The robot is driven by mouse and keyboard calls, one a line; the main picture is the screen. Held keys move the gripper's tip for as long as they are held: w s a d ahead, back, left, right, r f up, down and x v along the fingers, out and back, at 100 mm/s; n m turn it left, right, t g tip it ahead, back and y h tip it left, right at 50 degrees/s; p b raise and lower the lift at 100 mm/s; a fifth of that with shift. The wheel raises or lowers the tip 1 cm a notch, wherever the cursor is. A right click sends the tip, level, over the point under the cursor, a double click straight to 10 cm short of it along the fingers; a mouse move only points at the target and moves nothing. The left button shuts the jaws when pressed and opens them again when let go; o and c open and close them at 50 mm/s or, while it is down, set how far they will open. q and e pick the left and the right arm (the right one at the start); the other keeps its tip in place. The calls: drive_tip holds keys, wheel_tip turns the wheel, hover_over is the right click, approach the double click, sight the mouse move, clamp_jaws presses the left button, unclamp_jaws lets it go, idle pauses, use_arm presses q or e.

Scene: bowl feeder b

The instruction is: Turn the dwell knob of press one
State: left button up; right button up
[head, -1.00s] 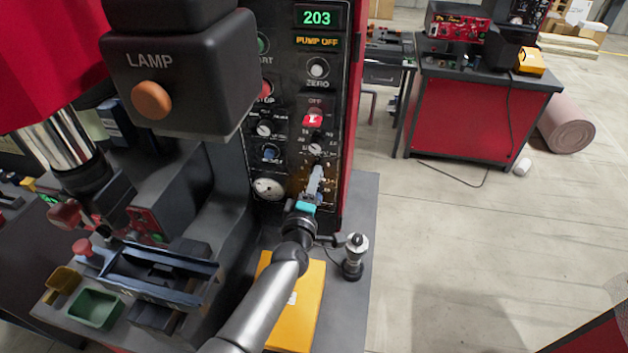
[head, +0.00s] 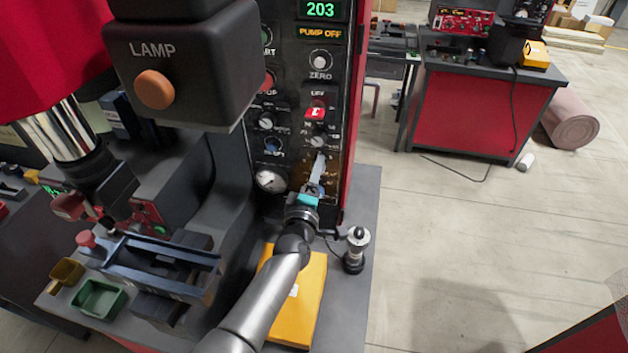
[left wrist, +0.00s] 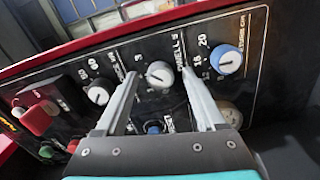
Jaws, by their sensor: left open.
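In the left wrist view, a pale grey round knob (left wrist: 159,75) sits on the black panel with the lettering "DWELL S" beside it. My left gripper (left wrist: 158,73) is open, with one finger on each side of this knob in the picture. I cannot tell whether the fingers reach around it or touch it. In the head view my left gripper (head: 318,165) points at the lower right part of the press's control panel (head: 292,90), and its fingers cover that spot, so the knob cannot be made out there. My right gripper is not in view.
Close by are another pale knob (left wrist: 98,95), a blue-faced knob (left wrist: 225,60), a smaller blue knob (left wrist: 153,127) and a gauge (head: 270,181). Below my arm lies a yellow box (head: 305,305). A small upright metal device (head: 356,248) stands right of my wrist.

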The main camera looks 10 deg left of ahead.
use_arm(q)
drive_tip(key=s, duration=1.5)
drive_tip(key=shift+r, duration=0.25)
drive_tip(key=shift+s, duration=0.1)
